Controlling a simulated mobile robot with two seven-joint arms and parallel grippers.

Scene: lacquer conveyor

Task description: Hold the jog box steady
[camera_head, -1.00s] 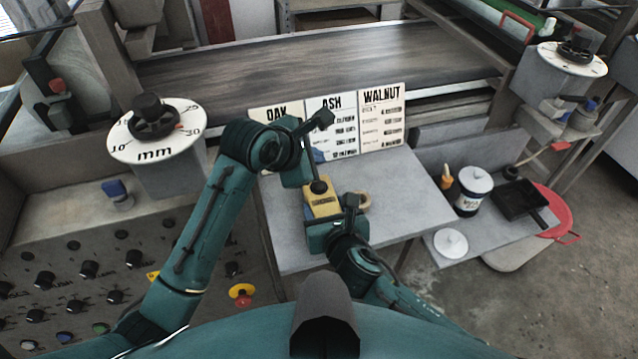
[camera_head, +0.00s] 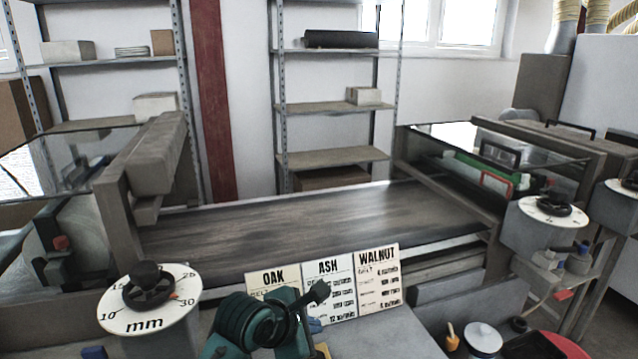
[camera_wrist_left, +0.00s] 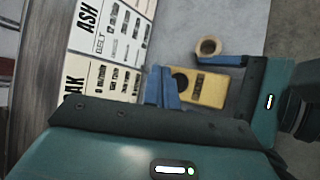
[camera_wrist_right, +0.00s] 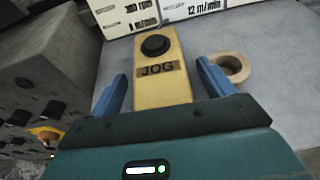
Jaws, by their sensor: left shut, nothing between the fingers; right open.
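The yellow jog box (camera_wrist_right: 160,85), with a black round button and a JOG label, lies on the grey table. My right gripper (camera_wrist_right: 162,85) is open, with a blue finger on each side of the box; contact is unclear. In the left wrist view the box (camera_wrist_left: 209,91) has a blue right finger along its upper edge. My left gripper (camera_wrist_left: 160,85) is shut and empty, close to the button end of the box. In the head view the left gripper (camera_head: 313,325) shows low in front of the cards, and the right one is out of frame.
A tape roll (camera_wrist_right: 231,68) lies beside the box. OAK, ASH and WALNUT cards (camera_head: 328,285) stand behind it. Beyond is the conveyor belt (camera_head: 320,222). A round mm dial (camera_head: 150,300) is at left, a white-lidded can (camera_head: 484,338) at right.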

